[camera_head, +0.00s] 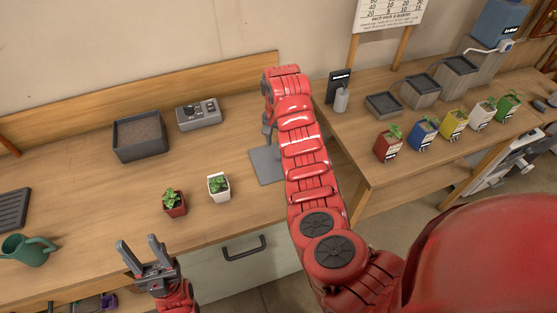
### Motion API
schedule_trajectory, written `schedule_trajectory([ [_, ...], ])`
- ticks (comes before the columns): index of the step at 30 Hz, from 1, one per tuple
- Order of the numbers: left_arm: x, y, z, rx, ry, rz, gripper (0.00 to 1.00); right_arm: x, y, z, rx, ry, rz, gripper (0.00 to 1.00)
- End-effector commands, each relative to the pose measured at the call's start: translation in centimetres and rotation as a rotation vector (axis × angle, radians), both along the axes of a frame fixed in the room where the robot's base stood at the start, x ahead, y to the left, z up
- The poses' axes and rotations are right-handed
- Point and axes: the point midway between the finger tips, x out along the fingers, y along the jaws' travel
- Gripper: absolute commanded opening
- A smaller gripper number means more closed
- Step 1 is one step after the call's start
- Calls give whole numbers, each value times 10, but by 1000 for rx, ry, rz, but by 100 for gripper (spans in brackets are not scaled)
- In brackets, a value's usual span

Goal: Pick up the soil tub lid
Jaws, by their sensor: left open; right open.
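A flat grey plate that looks like the soil tub lid (264,168) lies on the left workbench, its right part hidden behind my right arm. The open grey soil tub (139,137), with brown soil inside, stands to the left of it. My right gripper (268,134) points down at the back edge of the plate; it is open, mostly hidden by its own arm, and I cannot tell if it touches the plate. My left gripper (138,241) is open and empty, fingers up, by the bench's front edge.
A red pot (174,203) and a white pot (218,187) with plants stand in front of the tub. A grey control box (199,115) is behind. A green watering can (27,250) is at far left. Several coloured pots line the right bench (373,171).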

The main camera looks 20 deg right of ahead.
Motion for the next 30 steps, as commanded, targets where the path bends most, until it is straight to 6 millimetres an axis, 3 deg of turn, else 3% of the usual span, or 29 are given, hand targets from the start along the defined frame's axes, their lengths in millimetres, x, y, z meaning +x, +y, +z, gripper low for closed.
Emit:
schedule_trajectory([
  [7,0,0,21,0,0,0,50,-1,-2,-24,0,4,0,65],
  [12,0,0,24,0,0,0,50,0,-1,-45,1,1,0,65],
  [18,0,0,23,0,0,0,50,1,-1,-48,1,-1,0,65],
  [29,0,0,23,0,0,0,50,1,-2,-48,1,-2,0,2],
  [30,0,0,23,0,0,0,50,1,-2,-48,1,-2,0,0],
])
